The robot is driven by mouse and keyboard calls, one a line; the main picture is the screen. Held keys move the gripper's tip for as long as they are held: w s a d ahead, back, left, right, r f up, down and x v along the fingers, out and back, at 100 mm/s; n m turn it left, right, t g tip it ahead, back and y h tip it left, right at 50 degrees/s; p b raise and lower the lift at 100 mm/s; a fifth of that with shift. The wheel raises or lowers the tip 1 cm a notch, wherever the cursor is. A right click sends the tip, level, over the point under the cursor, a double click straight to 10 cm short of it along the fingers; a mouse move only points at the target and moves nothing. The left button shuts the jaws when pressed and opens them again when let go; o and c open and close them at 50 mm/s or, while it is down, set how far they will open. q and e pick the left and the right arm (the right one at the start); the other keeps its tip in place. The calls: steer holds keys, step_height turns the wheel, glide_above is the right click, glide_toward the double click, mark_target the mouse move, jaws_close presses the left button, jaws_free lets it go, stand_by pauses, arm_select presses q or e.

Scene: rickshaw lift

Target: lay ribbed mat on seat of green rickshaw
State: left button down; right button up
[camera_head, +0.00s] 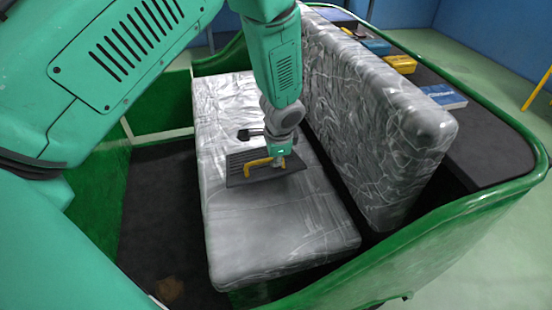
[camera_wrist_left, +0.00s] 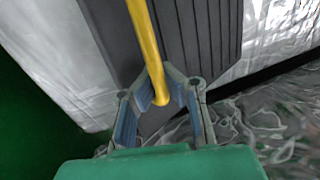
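The green rickshaw (camera_head: 455,225) fills most of the head view. Its seat (camera_head: 285,240) has a shiny silver-grey cover. The dark ribbed mat (camera_head: 238,181) is at the middle of the seat and looks flat on it or very close; I cannot tell if it fully touches. A bent yellow handle (camera_head: 258,163) is over the mat. My left gripper (camera_head: 281,161) is low over the mat, its fingers closed around the handle. In the left wrist view the yellow bar (camera_wrist_left: 148,45) runs between my fingertips (camera_wrist_left: 158,88), with the mat's ribs (camera_wrist_left: 205,40) beyond. My right gripper is not in view.
The silver-covered backrest (camera_head: 375,125) stands right of the seat, close to my left forearm. Behind it, a dark shelf (camera_head: 490,145) holds a blue item (camera_head: 377,47), a yellow item (camera_head: 401,64) and a grey-blue item (camera_head: 442,96). The front of the seat is clear.

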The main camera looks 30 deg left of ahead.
arm_select(q)
steer(key=shift+s+d+f+b, duration=0.2)
steer(key=shift+f+b, duration=0.1)
steer(key=shift+f, duration=0.3)
step_height(320, 180, down, 8)
steer(key=b, duration=0.4)
steer(key=shift+r, duration=0.2)
steer(key=shift+f, duration=0.3)
steer(key=shift+d+r, duration=0.2)
steer(key=shift+d, duration=0.35)
steer(key=c, duration=1.6)
jaws_free()
steer(key=shift+c, duration=0.2)
steer(key=shift+a, duration=0.25)
steer(key=shift+o, duration=1)
steer(key=shift+a+f, duration=0.1)
steer(key=o, duration=1.3)
steer(key=shift+o, duration=0.7)
steer(key=shift+d, duration=0.2)
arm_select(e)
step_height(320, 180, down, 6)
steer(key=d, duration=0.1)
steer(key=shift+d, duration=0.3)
